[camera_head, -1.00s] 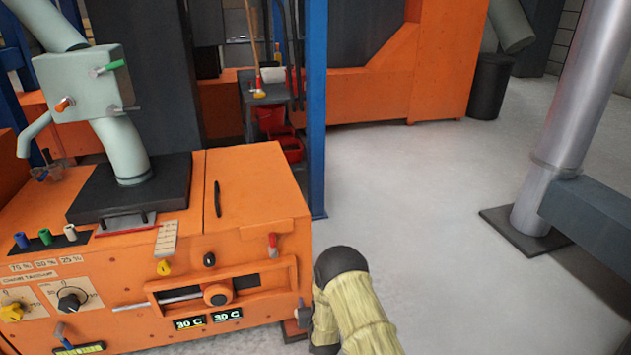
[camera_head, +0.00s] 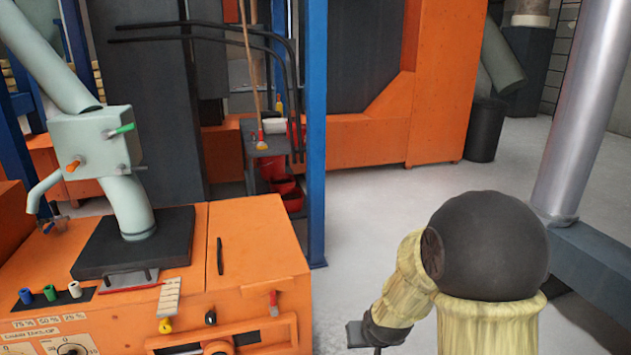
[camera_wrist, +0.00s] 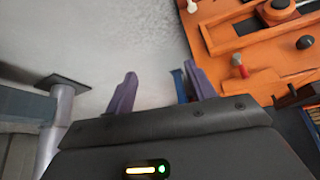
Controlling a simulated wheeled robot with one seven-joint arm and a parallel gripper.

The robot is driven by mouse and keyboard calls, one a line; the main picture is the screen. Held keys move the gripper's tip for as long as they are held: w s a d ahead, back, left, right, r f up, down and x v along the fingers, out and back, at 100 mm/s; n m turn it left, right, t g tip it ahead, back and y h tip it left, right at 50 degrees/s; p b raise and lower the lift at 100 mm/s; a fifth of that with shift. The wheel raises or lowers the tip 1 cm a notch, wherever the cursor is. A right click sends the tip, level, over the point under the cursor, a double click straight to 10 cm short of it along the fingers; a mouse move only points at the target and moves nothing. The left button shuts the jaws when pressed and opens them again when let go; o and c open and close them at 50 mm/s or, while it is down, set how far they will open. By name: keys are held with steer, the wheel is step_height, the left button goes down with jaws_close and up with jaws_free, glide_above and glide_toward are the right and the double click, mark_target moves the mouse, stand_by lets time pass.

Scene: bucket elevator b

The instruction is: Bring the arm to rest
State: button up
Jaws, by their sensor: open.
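My gripper (camera_wrist: 160,90) shows in the wrist view with its two purple fingers spread apart and nothing between them. The grey floor lies beyond the left finger, and the orange machine lies beyond the right one. In the head view my arm, in a yellowish cover with a dark round joint, is folded at the lower right. The fingers cannot be made out in the head view. The orange machine (camera_head: 255,235) stands to the left of my arm, with a gap of floor between them.
A blue post (camera_head: 316,130) rises behind the machine's right side. A silver column (camera_head: 585,120) and a dark beam (camera_head: 600,270) stand close on the right. A black bin (camera_head: 485,130) is at the back. Grey floor (camera_head: 400,200) is clear in the middle.

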steer(key=s+d+r+g+p, duration=0.2)
steer(key=s+r, duration=0.2)
steer(key=s, duration=0.4)
steer(key=s+d+r+g+p, duration=0.1)
steer(key=s+d+r, duration=0.1)
steer(key=s+r, duration=0.4)
step_height(320, 180, up, 36)
steer(key=p, duration=3.7)
steer(key=shift+s+a+f+m+h, duration=0.15)
steer(key=shift+s+f+m+h, duration=0.05)
steer(key=shift+s+m+h, duration=0.15)
steer(key=shift+c, duration=0.2)
steer(key=c, duration=0.3)
steer(key=shift+w+a, duration=0.1)
steer(key=shift+c, duration=0.3)
